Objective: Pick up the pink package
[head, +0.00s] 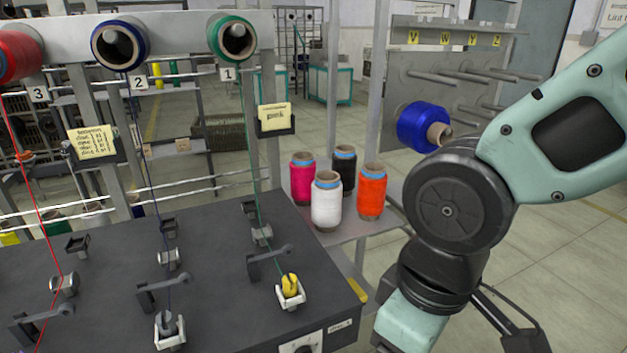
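The pink package (302,180) is a yarn cone with a blue band near its top. It stands upright on a small grey shelf (350,229), behind and left of the white package (326,203). The white one hides a little of its lower right side. My arm comes in from the right, and my gripper (516,322) is low at the bottom right, apart from the packages. Only dark parts of it show and the frame edge cuts it off, so its opening and its fingertips are hidden.
An orange package (371,192) and a black package (344,167) share the shelf, close to the pink one. The dark winding machine (200,240) fills the lower left. A blue package (422,127) sits on a rack peg near my arm. A metal post rises behind the shelf.

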